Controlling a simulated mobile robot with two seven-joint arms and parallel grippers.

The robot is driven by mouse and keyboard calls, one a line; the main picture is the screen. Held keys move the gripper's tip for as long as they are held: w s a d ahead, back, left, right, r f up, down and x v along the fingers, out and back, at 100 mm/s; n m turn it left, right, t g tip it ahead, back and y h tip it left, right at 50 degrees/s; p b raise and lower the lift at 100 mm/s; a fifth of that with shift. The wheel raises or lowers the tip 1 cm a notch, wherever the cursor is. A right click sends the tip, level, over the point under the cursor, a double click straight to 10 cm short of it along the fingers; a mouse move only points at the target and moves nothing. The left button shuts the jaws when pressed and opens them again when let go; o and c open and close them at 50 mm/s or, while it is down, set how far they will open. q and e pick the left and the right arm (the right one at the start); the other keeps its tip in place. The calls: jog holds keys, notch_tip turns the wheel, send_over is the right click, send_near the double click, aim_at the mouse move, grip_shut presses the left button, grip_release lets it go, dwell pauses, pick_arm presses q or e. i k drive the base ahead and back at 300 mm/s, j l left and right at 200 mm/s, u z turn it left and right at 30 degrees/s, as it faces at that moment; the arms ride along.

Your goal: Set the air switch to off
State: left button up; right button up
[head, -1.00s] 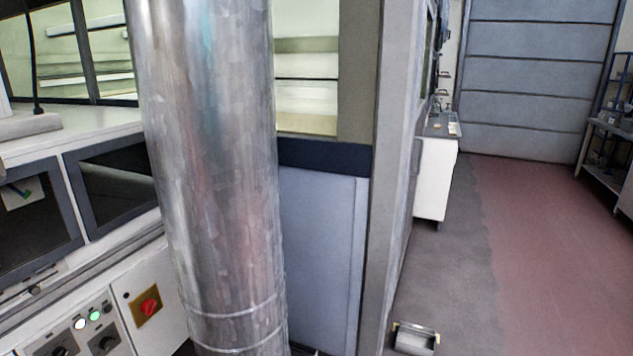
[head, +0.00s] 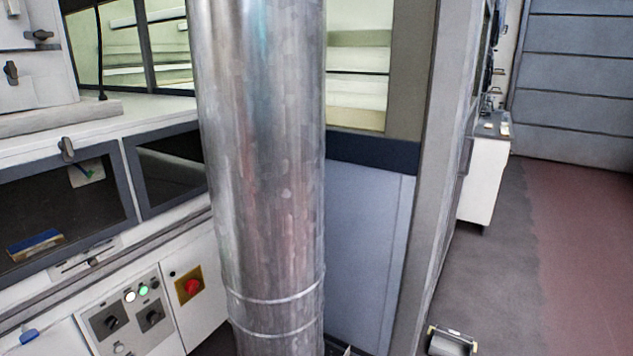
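A grey control panel (head: 129,340) sits on the white cabinet front at lower left. It carries two black rotary knobs side by side, a left knob (head: 112,322) and a right knob (head: 152,317). A white lamp (head: 130,296) and a green lamp (head: 143,290) are lit above them. Their labels are too small to read, so I cannot tell which knob is the air switch or how it is set. A red rotary switch (head: 192,287) on a yellow plate is to the right of the panel. Neither of my grippers is in view.
A thick metal column (head: 265,170) stands upright just right of the panel and hides part of the machine. Dark windows (head: 60,210) line the cabinet above the panel. A small metal box (head: 450,342) lies on the floor. Open floor (head: 580,240) extends at right.

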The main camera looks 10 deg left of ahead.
aim_at(112, 322)
jog(key=u, duration=1.5)
